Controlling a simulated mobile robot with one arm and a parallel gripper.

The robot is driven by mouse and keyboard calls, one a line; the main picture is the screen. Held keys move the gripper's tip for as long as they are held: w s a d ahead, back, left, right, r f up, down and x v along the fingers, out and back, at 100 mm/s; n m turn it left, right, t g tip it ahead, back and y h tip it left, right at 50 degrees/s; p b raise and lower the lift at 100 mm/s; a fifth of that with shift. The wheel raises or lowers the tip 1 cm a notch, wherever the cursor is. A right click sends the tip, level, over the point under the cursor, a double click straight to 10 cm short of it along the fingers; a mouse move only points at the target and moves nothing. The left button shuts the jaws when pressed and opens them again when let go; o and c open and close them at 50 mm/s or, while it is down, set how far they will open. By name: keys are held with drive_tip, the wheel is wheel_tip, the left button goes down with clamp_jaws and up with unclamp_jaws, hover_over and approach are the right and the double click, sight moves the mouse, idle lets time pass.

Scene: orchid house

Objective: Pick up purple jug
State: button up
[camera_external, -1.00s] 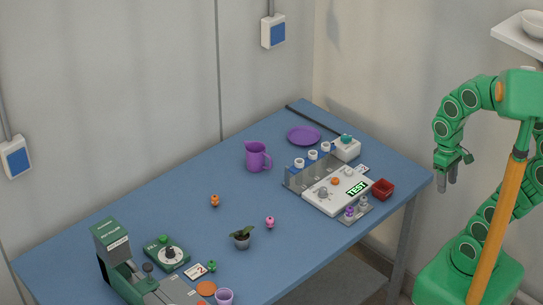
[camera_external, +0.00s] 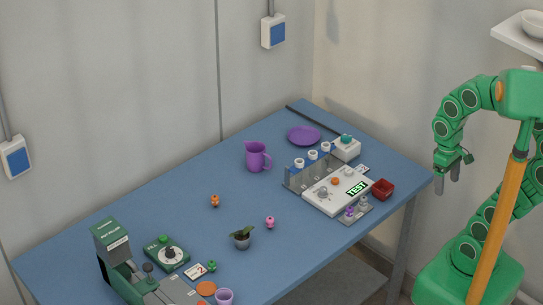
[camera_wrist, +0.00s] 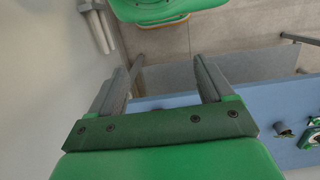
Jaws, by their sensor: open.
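The purple jug (camera_external: 257,157) stands upright on the blue table (camera_external: 185,185) towards its far side, with its handle facing right. My gripper (camera_external: 448,181) hangs pointing down beyond the table's right end, well apart from the jug. In the wrist view my gripper (camera_wrist: 166,82) has its two fingers spread with nothing between them. The jug is not visible in the wrist view, where part of the blue table edge shows at the right.
A purple plate (camera_external: 303,136) lies behind and right of the jug. Small figures and a potted plant (camera_external: 241,238) are nearer the front. Table around the jug is clear.

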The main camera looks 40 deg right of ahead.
drive_tip(key=o, duration=0.3)
drive_tip(key=shift+w+d+r, duration=0.1)
